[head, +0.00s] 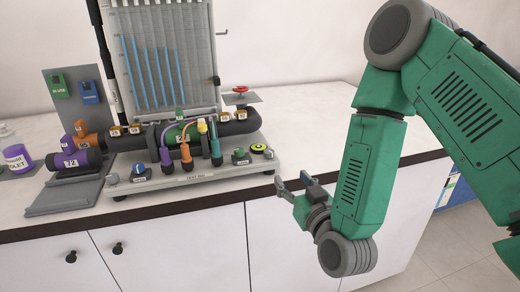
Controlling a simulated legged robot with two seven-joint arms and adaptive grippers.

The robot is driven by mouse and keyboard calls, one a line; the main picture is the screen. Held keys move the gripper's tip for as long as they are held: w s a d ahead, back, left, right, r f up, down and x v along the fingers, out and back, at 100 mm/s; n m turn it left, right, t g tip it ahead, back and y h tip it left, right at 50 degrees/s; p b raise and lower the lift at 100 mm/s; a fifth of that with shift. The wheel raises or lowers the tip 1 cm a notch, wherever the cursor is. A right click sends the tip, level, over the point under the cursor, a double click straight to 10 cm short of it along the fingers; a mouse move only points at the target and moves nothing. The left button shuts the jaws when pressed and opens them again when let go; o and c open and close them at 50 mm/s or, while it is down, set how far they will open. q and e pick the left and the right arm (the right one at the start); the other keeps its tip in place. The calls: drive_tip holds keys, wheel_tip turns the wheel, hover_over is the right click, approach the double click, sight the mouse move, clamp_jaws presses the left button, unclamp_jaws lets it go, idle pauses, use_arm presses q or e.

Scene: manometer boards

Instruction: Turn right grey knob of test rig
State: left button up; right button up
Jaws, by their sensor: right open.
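The test rig (200,178) is a grey base on the white counter, with a tall manometer board (166,70) behind it. A small grey knob (268,154) sits at the right end of its front edge, and another grey knob (113,179) is at the left end. My right gripper (291,182) is open and empty. In the picture it is just below and to the right of the right grey knob, apart from it, near the counter's front edge. My left gripper is out of view.
A blue knob (139,169), a green knob (239,152) and a yellow-black disc (258,147) sit on the rig's base. A red handwheel (240,89) is behind. A second grey stand (66,199) with a purple-capped fitting is at left. The counter (315,128) is clear at right.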

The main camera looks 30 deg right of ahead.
sight(265, 154)
drive_tip(key=w+d, duration=0.1)
drive_tip(key=w, duration=0.3)
drive_tip(key=w+d, duration=0.1)
drive_tip(key=w, duration=0.3)
drive_tip(key=w+d, duration=0.1)
drive_tip(key=w, duration=0.3)
drive_tip(key=shift+d+f, duration=0.1)
drive_tip(key=shift+w+a+r, duration=0.15)
drive_tip(key=shift+w+a, duration=0.25)
drive_tip(key=shift+a, duration=0.15)
drive_tip(key=shift+w+a+r, duration=0.15)
drive_tip(key=shift+w+a, duration=0.25)
drive_tip(key=shift+a, duration=0.1)
drive_tip(key=shift+a+r, duration=0.1)
drive_tip(key=shift+a, duration=0.25)
drive_tip(key=shift+d, duration=0.6)
drive_tip(key=c, duration=0.8)
drive_tip(key=shift+d+f, duration=0.25)
drive_tip(key=shift+d, duration=0.1)
clamp_jaws()
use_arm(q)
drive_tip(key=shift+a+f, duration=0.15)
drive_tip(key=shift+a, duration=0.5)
